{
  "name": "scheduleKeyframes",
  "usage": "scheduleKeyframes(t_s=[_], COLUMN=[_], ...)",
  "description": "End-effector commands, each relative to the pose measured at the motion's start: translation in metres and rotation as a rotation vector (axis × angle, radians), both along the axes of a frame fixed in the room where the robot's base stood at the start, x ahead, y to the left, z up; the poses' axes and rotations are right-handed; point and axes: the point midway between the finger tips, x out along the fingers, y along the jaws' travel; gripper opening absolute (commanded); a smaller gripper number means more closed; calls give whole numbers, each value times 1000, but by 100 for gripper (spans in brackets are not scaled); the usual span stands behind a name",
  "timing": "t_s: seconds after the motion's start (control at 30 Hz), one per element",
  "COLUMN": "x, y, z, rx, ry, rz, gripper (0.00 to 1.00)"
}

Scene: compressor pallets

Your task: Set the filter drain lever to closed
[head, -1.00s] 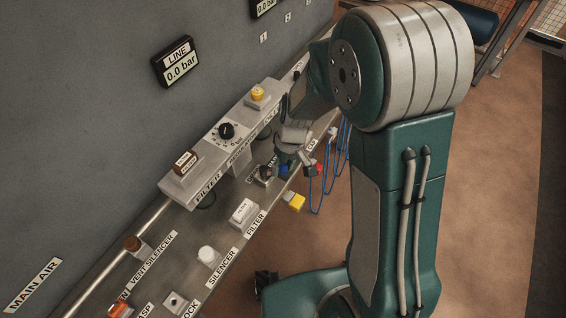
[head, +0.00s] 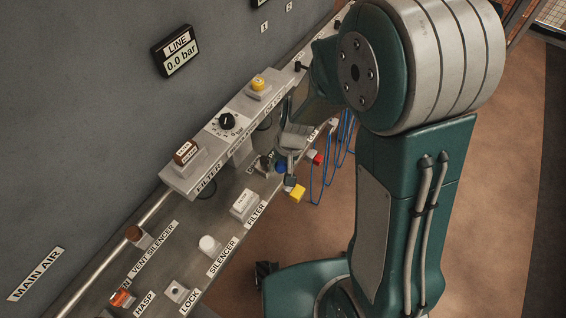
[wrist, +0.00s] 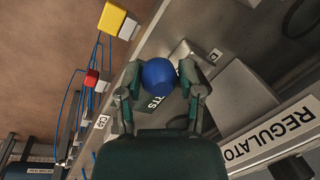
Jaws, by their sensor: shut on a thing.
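My gripper (wrist: 160,82) is shut on a smooth blue ball (wrist: 159,75), with one finger on each side of it in the wrist view. In the head view the gripper (head: 287,172) is small and low at the near edge of the bench, with the blue ball (head: 281,165) beside its fingers. No lever arm shows under the ball, and I cannot tell its set position.
A yellow block (head: 298,193) and a red block (head: 317,158) are near the gripper, with blue cables (head: 313,190) hanging close by. A REGULATOR label (wrist: 270,136) lies to the right in the wrist view. Open brown floor (head: 310,228) lies beyond the bench edge.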

Motion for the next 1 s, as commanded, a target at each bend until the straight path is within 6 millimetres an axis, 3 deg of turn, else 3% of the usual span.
scheduleKeyframes(t_s=[1.0], x=[2], y=[5], z=[3], rx=[3], ry=[-15], rz=[-68], gripper=[0])
